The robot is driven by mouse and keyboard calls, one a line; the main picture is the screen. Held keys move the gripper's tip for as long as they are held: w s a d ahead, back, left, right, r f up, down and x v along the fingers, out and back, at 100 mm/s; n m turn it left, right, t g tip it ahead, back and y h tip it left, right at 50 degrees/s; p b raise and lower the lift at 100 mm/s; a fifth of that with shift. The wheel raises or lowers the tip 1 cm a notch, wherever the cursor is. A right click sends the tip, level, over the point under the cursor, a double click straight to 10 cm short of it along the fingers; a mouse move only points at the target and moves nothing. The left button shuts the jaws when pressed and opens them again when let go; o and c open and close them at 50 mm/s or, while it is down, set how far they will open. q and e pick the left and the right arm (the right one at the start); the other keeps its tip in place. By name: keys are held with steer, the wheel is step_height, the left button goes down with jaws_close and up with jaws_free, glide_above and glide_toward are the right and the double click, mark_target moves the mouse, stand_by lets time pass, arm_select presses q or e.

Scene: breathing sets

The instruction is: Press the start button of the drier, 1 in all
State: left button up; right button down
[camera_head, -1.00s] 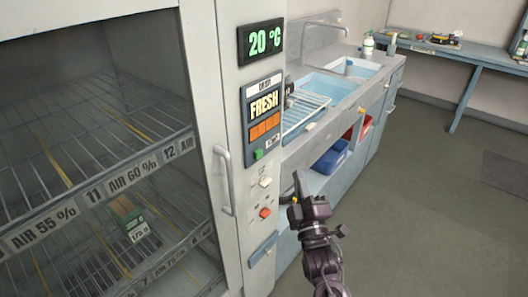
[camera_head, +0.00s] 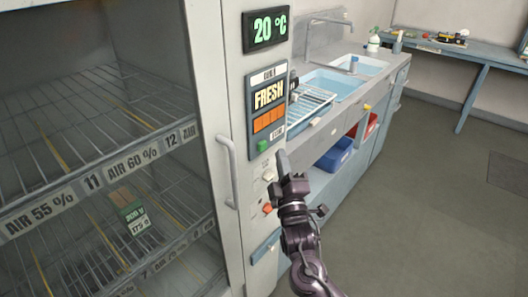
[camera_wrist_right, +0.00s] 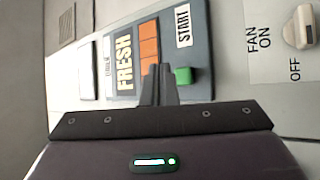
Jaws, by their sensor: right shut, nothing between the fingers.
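The drier (camera_head: 208,75) is a large pale cabinet at the left, with wire shelves inside. Its dark control panel (camera_head: 280,80) reads FRESH, with orange bars below. The green start button (camera_head: 262,145) sits at the panel's lower edge; in the right wrist view the green button (camera_wrist_right: 184,76) is beside the START label (camera_wrist_right: 183,26). My right gripper (camera_head: 281,157) is shut and empty, to the right of and slightly below the button in the head view. In the wrist view its fingertips (camera_wrist_right: 158,72) show close beside the button; contact cannot be told. My left gripper is not in view.
A fan switch (camera_head: 268,175) and a red-orange switch (camera_head: 267,208) are below the button. A door handle (camera_head: 228,170) stands out left of them. A sink counter (camera_head: 345,104) with a wire rack is behind. The floor at right is clear.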

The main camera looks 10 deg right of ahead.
mark_target(262, 146)
steer(key=shift+w+a, duration=0.7)
steer(key=shift+w, duration=0.2)
steer(key=shift+w, duration=0.1)
stand_by(1.4)
steer(key=shift+w+a, duration=0.2)
steer(key=shift+a, duration=0.05)
steer(key=shift+w+a+b, duration=0.3)
steer(key=shift+w, duration=0.1)
stand_by(1.0)
steer(key=shift+s+d+r, duration=0.1)
steer(key=shift+s+d+p, duration=0.45)
steer(key=shift+s+p, duration=0.15)
steer(key=shift+s, duration=0.05)
